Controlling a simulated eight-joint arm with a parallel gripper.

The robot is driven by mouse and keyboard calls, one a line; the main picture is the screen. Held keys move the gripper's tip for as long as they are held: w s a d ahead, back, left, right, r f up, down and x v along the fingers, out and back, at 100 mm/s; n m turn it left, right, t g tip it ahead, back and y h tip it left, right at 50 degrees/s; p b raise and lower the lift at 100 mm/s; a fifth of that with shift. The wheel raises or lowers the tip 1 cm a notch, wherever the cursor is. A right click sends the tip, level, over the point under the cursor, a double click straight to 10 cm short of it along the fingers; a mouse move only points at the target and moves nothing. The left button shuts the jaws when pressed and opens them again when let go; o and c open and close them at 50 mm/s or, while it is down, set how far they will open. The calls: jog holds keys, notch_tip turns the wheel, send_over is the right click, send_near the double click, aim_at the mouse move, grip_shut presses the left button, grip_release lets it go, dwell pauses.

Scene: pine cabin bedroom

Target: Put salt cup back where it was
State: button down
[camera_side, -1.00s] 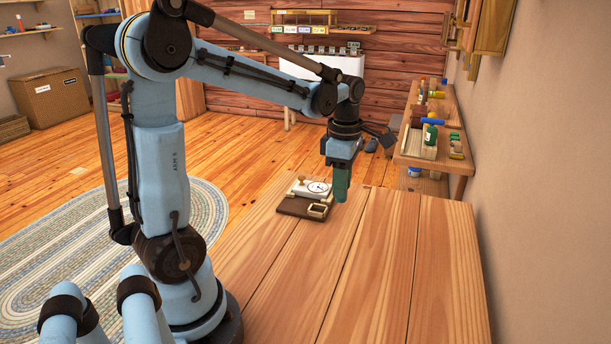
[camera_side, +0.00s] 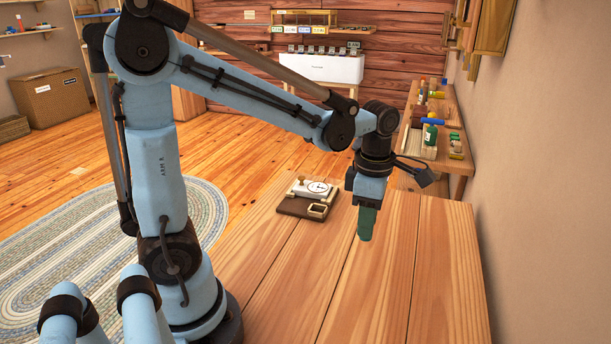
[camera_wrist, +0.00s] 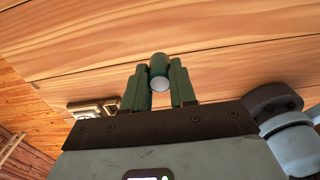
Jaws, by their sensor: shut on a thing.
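My gripper (camera_side: 368,207) is shut on a small green cylinder with a pale round end, which I take for the salt cup; it shows between the two green fingers in the wrist view (camera_wrist: 159,66). No label on it is readable, and the fingers hide much of it. In the side view the gripper points down over the bare right part of the wooden table (camera_side: 345,300). I cannot tell exactly how high the cup is above the boards.
A dark brown board (camera_side: 290,208) lies near the table's far edge, left of my gripper. It bears a white device with a round dial (camera_side: 317,187) and a small tan square frame (camera_side: 317,209). A side shelf (camera_side: 455,167) with bottles stands along the right wall. The near table is clear.

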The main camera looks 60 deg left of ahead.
jog(key=a+f, duration=0.1)
jog(key=a, duration=0.1)
jog(key=w+a+f, duration=0.1)
jog(key=a+f, duration=0.1)
jog(key=a, duration=0.1)
jog(key=w+a+f, duration=0.1)
jog(key=a, duration=0.1)
jog(key=shift+w+a+f, duration=0.1)
jog(key=shift+a+f, duration=0.15)
jog(key=shift+f, duration=2.15)
jog(key=c, duration=0.9)
grip_release()
jog(key=shift+f, duration=0.1)
notch_tip(320, 180, up, 12)
jog(key=s+d+m+t, duration=0.2)
jog(key=d+m, duration=0.1)
jog(key=m, duration=0.6)
jog(key=s+d+m+t, duration=0.2)
jog(key=d+m, duration=0.1)
jog(key=m, duration=0.6)
jog(key=s+d+m+t, duration=0.3)
jog(key=m, duration=0.6)
jog(key=shift+d, duration=0.1)
